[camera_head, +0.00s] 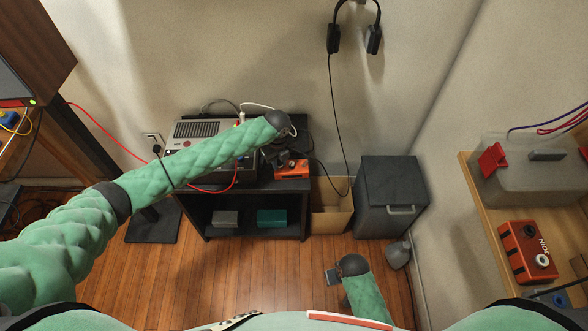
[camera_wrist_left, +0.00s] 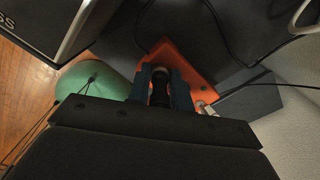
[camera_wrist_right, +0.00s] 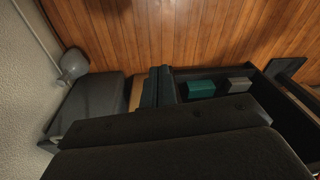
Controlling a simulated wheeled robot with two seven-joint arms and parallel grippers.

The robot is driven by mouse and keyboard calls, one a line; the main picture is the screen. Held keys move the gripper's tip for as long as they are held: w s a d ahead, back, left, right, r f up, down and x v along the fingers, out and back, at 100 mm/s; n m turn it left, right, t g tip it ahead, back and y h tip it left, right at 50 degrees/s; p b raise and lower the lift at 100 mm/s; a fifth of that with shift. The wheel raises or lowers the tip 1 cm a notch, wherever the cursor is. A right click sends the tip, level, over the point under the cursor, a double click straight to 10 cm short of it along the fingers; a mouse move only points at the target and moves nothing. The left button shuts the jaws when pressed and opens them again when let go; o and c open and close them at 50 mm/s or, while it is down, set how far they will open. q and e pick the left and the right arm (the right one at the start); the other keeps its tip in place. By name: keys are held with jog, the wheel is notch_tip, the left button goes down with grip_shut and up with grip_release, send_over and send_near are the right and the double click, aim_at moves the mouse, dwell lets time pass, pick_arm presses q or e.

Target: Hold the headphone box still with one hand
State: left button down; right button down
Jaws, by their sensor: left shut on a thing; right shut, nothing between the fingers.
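The headphone box, a small orange box (camera_head: 292,169), sits on the right end of the dark shelf unit's top. The left wrist view shows its orange top (camera_wrist_left: 190,58) up close. My left gripper (camera_head: 284,158) reaches down onto it. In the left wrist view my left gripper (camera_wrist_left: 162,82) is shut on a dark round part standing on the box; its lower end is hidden. My right gripper (camera_head: 332,276) is low in front of the furniture, away from the box. In the right wrist view my right gripper (camera_wrist_right: 160,85) is shut and empty.
Headphones (camera_head: 354,38) hang on the wall, their black cable looping down toward the box. A grey device (camera_head: 195,130) with red and white cables stands left of it. A cardboard box (camera_head: 330,215) and a dark cabinet (camera_head: 390,180) stand right. A wooden bench (camera_head: 480,215) lies far right.

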jog(key=w+a+r, duration=0.2)
jog(key=w, duration=0.4)
jog(key=w+a+r, duration=0.1)
jog(key=w+r, duration=0.2)
jog(key=w, duration=0.3)
jog(key=n+g+h, duration=0.1)
jog(key=n, duration=0.3)
send_near(300, 171)
jog(key=w+d+r, duration=0.3)
jog(key=d, duration=0.2)
notch_tip(300, 171, down, 7)
jog(key=shift+d+r, duration=0.15)
jog(key=shift+d, duration=0.05)
jog(key=shift+f, duration=0.25)
dwell(0.8)
jog(key=shift+f, duration=1.45)
